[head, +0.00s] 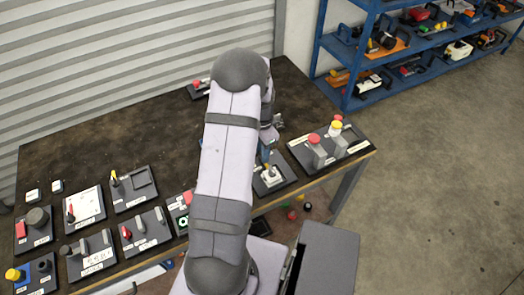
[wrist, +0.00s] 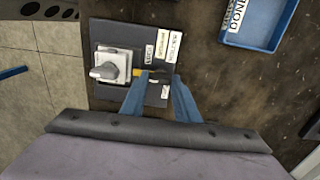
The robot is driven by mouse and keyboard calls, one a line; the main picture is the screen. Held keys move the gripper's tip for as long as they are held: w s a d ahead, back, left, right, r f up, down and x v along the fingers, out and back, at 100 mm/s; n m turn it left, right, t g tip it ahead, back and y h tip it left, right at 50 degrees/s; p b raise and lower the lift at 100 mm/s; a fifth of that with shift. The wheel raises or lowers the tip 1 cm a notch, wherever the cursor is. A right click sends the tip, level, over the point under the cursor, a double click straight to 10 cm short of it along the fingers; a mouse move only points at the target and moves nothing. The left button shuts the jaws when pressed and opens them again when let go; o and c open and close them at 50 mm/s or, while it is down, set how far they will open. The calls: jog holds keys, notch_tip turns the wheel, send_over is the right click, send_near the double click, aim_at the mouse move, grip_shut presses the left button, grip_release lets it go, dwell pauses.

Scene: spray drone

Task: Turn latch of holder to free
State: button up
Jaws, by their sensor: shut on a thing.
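The holder is a dark plate (wrist: 118,32) at the table's edge in the wrist view, and its plate also shows in the head view (head: 285,182). A white block with a grey knob (wrist: 108,67) sits on its left part. A small dark latch with a yellow end (wrist: 139,72) lies to the right of the block. My gripper (wrist: 158,77) is shut on the latch, with its two blue fingers on either side and the yellow end showing by the left finger. The fingertips partly hide the latch. My gripper also shows in the head view (head: 267,152), partly behind my arm.
White labels (wrist: 163,44) on the plate are hard to read. A blue tray (wrist: 257,43) lies to the right in the wrist view. A plate with red and yellow buttons (head: 350,155) stands right of the holder. Several device panels (head: 97,262) fill the table's left side.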

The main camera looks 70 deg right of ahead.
jog(key=shift+n, duration=0.3)
jog(key=n, duration=0.3)
jog(key=shift+n, duration=0.3)
jog(key=n, duration=0.4)
jog(key=shift+n+b, duration=0.3)
jog(key=shift+b, duration=0.05)
jog(key=n, duration=0.4)
jog(key=shift+n, duration=2.5)
jog(key=o, duration=1)
jog(key=shift+o, duration=0.2)
